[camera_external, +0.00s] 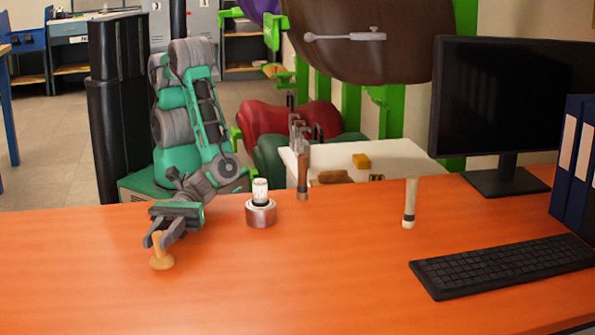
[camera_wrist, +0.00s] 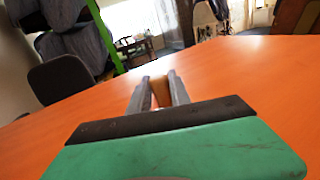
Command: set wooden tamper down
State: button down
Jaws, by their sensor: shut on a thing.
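The wooden tamper (camera_external: 162,260) is a small light-wood piece with a wide rounded foot, near the left front of the orange table. My gripper (camera_external: 157,241) is shut on its upper part. The tamper stands about upright, with its foot at or just above the tabletop; I cannot tell if it touches. In the wrist view the tamper (camera_wrist: 160,90) shows as a brown-orange piece between the fingers of my gripper (camera_wrist: 158,88), and its lower part is hidden.
The orange table (camera_external: 310,290) is clear around the tamper. To its right stand a metal pot with a white-topped piece (camera_external: 261,212), a brown-handled tool (camera_external: 303,178) and a pale cylinder (camera_external: 410,204). A keyboard (camera_external: 505,265), monitor (camera_external: 510,100) and blue binders (camera_external: 573,160) fill the right side.

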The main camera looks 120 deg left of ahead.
jog(key=c, duration=1.7)
grip_release()
jog(key=shift+f, duration=0.1)
jog(key=o, duration=0.5)
jog(key=shift+a+r, duration=0.15)
jog(key=shift+r, duration=0.05)
jog(key=v, duration=1.1)
jog(key=shift+w, duration=0.1)
jog(key=shift+o, duration=0.4)
jog(key=shift+s+a, duration=0.3)
jog(key=shift+a, duration=0.05)
